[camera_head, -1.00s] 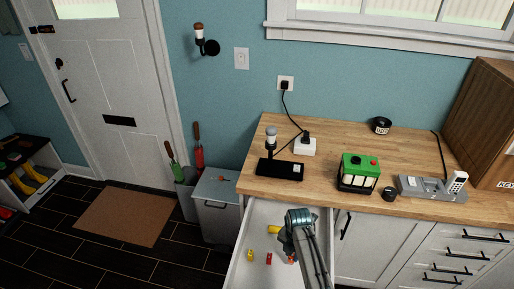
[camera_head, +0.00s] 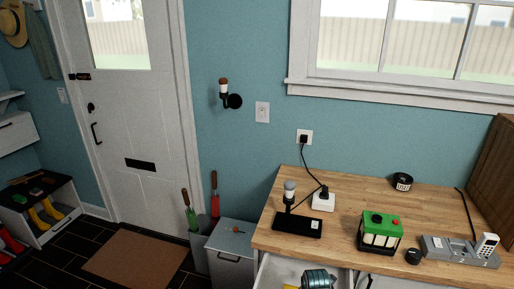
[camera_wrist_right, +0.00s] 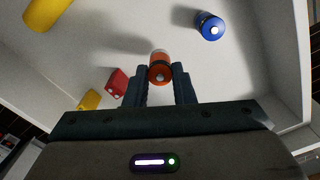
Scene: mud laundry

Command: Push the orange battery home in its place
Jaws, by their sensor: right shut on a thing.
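The orange battery (camera_wrist_right: 160,58) stands between the two dark fingers of my right gripper (camera_wrist_right: 161,78) in the right wrist view, with a silvery tip facing the camera. The gripper is shut on it, inside the open white drawer (camera_wrist_right: 110,50). My left gripper is not in view. I cannot tell which place is the orange battery's own.
On the wooden counter (camera_head: 350,195) stand a black base (camera_head: 297,223), a green-topped box (camera_head: 379,232) and a grey dock (camera_head: 460,250) with a handset.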

